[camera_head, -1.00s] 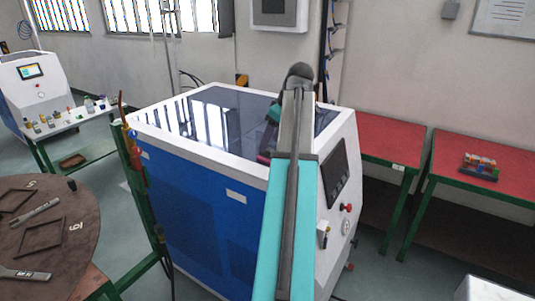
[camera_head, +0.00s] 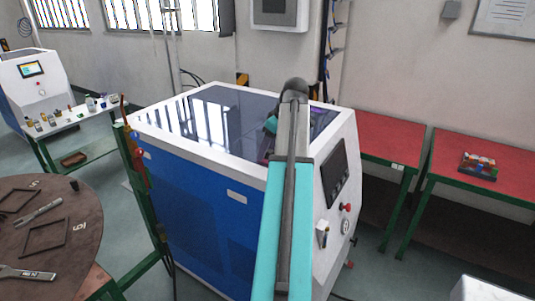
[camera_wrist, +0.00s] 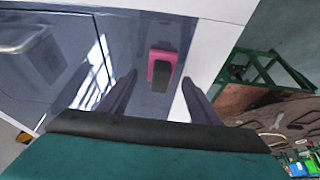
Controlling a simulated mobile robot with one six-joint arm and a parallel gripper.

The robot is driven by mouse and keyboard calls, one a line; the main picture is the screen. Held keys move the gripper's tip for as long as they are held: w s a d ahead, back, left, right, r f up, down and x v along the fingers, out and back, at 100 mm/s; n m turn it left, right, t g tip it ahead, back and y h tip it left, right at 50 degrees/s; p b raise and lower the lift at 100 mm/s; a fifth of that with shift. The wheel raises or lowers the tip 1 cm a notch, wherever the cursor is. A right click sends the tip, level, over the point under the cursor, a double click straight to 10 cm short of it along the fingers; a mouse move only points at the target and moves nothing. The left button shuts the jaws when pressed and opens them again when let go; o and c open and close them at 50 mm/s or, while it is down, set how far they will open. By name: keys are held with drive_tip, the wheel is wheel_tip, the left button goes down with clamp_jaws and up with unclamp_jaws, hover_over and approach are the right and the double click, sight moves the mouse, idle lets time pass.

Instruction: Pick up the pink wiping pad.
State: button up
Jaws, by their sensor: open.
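The pink wiping pad (camera_wrist: 163,55), pink with a dark grey face, lies on the dark glossy top of the blue-and-white machine in the wrist view. My gripper (camera_wrist: 160,80) is open and empty. Its two dark fingers stand apart to the left and right, and the pad shows between them, a little beyond the tips. How high the fingers are above the top is hard to tell. In the head view, my arm reaches over the machine (camera_head: 205,215) and hides most of the gripper. I cannot make out the pad clearly there.
A raised white rim surrounds the machine top. To the left stand a green post (camera_head: 138,165) and a round brown table (camera_head: 75,250) with tools and frames. Red-topped tables (camera_head: 480,155) stand to the right, one bearing a box of coloured items (camera_head: 478,166).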

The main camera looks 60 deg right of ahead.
drive_tip(key=shift+x, duration=0.9)
drive_tip(key=c, duration=1.1)
drive_tip(key=shift+r, duration=0.2)
drive_tip(key=shift+d+r+b, duration=0.1)
drive_tip(key=shift+r+b, duration=0.6)
drive_tip(key=shift+r, duration=0.45)
drive_tip(key=s+d+b, duration=0.1)
drive_tip(key=s+b, duration=0.1)
drive_tip(key=s, duration=0.3)
drive_tip(key=s+d+r+b, duration=0.1)
drive_tip(key=s, duration=0.4)
drive_tip(key=s+d+r+b, duration=0.1)
drive_tip(key=s+b, duration=0.1)
drive_tip(key=s, duration=0.3)
drive_tip(key=shift+s+d+r+b, duration=0.15)
drive_tip(key=shift+s+d+b, duration=0.15)
